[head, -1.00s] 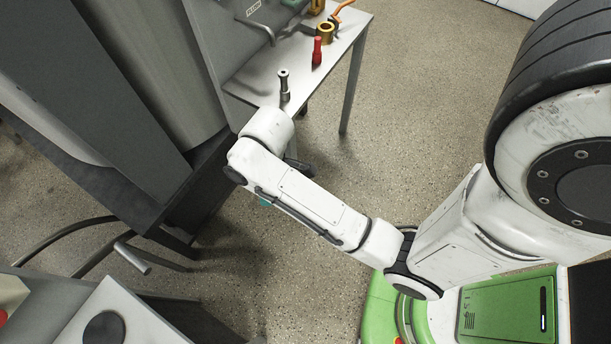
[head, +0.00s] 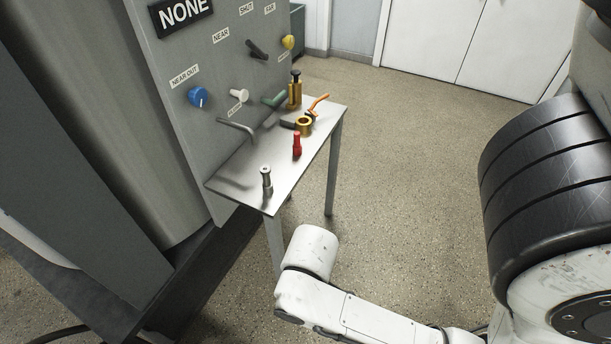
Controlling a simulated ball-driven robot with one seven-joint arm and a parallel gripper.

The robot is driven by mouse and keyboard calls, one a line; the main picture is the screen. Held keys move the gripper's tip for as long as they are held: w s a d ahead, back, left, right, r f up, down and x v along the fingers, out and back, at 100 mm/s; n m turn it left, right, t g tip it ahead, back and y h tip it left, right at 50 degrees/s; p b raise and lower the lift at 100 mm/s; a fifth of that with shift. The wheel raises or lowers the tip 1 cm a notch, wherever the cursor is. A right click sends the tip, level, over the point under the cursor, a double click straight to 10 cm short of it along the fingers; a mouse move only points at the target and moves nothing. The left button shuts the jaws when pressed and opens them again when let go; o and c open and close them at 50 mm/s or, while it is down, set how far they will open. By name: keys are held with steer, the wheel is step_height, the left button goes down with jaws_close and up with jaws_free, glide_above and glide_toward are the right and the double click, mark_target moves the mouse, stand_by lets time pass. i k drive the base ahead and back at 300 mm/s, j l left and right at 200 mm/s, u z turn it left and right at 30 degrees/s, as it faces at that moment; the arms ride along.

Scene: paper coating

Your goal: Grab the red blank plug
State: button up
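The red blank plug (head: 297,145) stands upright on a small metal side table (head: 238,176), near its right edge. A grey metal plug (head: 266,182) stands nearer on the same table. A brass ring-shaped part (head: 304,125) is just behind the red plug. My white arm reaches in from the bottom right, and its rounded end link shows in front of the table, apart from the plug. My gripper's fingers are not visible.
A grey panel (head: 180,110) with a blue knob (head: 198,97), a yellow knob (head: 288,42) and several levers rises behind the table. A brass cylinder (head: 295,92) and an orange-handled part (head: 318,103) stand at the table's far end. Open floor lies to the right.

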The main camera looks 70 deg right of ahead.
mark_target(297, 146)
steer(key=z, duration=1.3)
